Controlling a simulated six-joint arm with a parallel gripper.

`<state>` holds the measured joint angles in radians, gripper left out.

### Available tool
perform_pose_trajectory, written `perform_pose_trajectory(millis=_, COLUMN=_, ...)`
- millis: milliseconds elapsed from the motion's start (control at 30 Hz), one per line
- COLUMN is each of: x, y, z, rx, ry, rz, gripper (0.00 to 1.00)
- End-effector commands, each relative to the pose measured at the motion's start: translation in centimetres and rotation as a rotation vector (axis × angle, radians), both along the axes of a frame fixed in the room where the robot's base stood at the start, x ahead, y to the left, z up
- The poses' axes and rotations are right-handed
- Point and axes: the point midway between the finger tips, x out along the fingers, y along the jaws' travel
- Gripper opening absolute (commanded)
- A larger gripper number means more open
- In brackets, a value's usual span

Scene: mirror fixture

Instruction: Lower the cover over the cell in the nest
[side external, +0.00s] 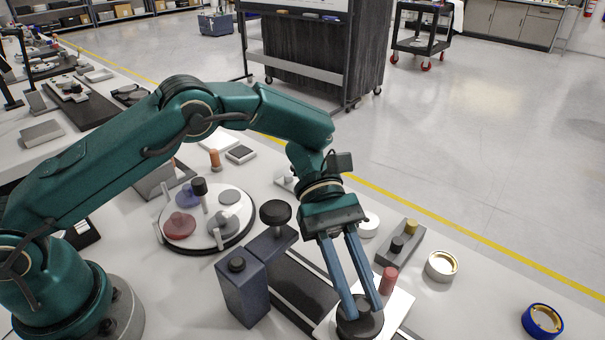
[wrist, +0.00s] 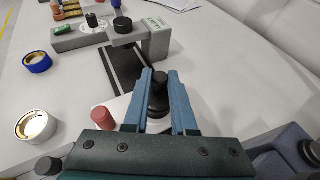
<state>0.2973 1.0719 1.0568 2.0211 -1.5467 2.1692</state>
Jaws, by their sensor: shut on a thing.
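My gripper (side external: 367,308) reaches down at the front of the bench. In the wrist view its two blue fingers (wrist: 161,82) stand on either side of a dark round cover with a black knob (wrist: 160,77), and they are shut on it. In the side view the cover (side external: 352,328) shows as a dark disc low over a white plate (side external: 398,303). The cell and the nest are not visible under it. I cannot tell whether the cover touches what is below. A red peg (side external: 387,281) stands on the plate beside the fingers; it also shows in the wrist view (wrist: 102,118).
A dark box with a knob (side external: 241,287) and a post with a black knob (side external: 275,225) stand left of the gripper. A grey block with pegs (side external: 400,245), a white-gold ring (side external: 441,266) and a blue ring (side external: 542,321) lie right. A round tray (side external: 208,243) stands farther left.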

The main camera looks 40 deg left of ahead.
Motion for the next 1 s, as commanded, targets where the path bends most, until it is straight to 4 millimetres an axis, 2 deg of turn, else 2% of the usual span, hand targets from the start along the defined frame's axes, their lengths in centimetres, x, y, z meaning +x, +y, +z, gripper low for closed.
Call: perform_pose_trajectory(millis=1000, x=0.2, y=0.2, z=-1.1, rx=0.004, ry=-0.002, rz=0.002, gripper=0.0)
